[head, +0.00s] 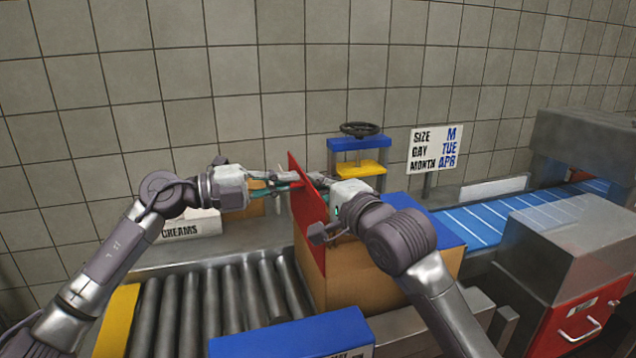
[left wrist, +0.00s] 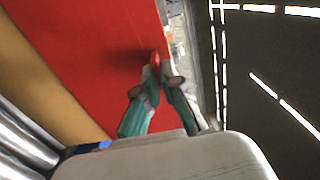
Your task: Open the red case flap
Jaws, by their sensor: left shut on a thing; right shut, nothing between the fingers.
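The red case flap (head: 308,225) stands nearly upright on the left side of a brown cardboard case (head: 375,275). It fills much of the left wrist view (left wrist: 85,50). A blue flap (head: 432,220) lies at the case's right side. My left gripper (head: 286,186) is at the flap's left face, near its upper part. It is shut on the red flap; its fingers meet at the flap's edge in the left wrist view (left wrist: 158,75). My right gripper (head: 318,180) is above the case on the flap's other side, shut and empty, with its fingertips partly hidden. The case's inside is hidden.
A roller conveyor (head: 205,300) runs left of the case, with a blue-topped box (head: 295,335) in front. A box marked CREAMS (head: 192,226) stands behind my left arm. A blue belt (head: 490,220) and grey machine (head: 570,245) are to the right. A sign (head: 436,148) stands behind.

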